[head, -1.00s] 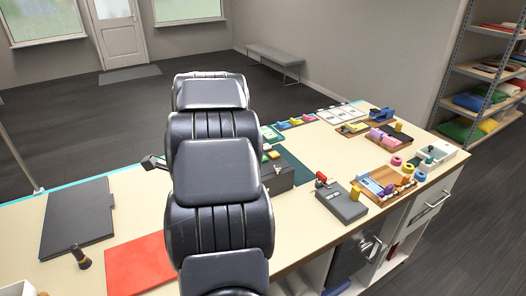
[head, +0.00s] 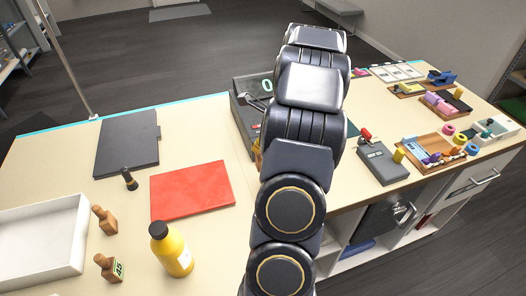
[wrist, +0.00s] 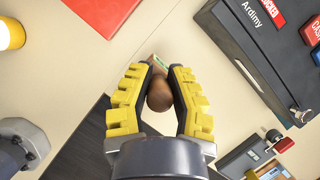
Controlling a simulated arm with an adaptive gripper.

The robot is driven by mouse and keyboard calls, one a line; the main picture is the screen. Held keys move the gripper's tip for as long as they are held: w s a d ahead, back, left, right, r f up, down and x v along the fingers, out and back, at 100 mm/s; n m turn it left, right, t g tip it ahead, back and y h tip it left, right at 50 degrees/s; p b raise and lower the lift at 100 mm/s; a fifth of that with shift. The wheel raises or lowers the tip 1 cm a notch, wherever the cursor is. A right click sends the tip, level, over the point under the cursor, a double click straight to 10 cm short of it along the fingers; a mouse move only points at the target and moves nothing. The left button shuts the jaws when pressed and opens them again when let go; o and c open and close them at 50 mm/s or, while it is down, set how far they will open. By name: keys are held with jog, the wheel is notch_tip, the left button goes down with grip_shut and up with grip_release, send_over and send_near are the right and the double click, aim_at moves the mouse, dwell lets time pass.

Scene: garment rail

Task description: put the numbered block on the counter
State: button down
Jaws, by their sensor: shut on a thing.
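In the wrist view my gripper (wrist: 163,72) is shut on a wooden block with a round brown knob (wrist: 160,96). A strip of green and white label shows at the block's far end, but I cannot read a number on it. Beneath it is the cream counter (wrist: 215,85); I cannot tell whether the block touches it. In the head view my arm hides the gripper and the held block. Another wooden knobbed block (head: 109,268), labelled 45, stands on the counter at the lower left.
A dark cash register (wrist: 262,45) is close right of my gripper. A red folder (head: 192,189), dark folder (head: 128,143), yellow bottle (head: 171,252), white tray (head: 40,240) and another wooden-handled piece (head: 104,218) lie left. A card terminal (head: 383,165) stands right.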

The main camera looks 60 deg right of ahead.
jog(key=shift+w+d+f, duration=0.5)
jog(key=shift+d+f, duration=0.4)
jog(key=shift+f, duration=0.65)
jog(key=shift+w+d+f, duration=0.45)
jog(key=shift+d+f, duration=0.45)
jog(key=shift+f, duration=0.7)
jog(key=shift+w+d+f, duration=0.5)
jog(key=shift+d+f, duration=0.4)
jog(key=shift+f, duration=0.65)
jog(key=shift+f, duration=0.1)
jog(key=c, duration=1.1)
grip_release()
jog(key=v, duration=1.2)
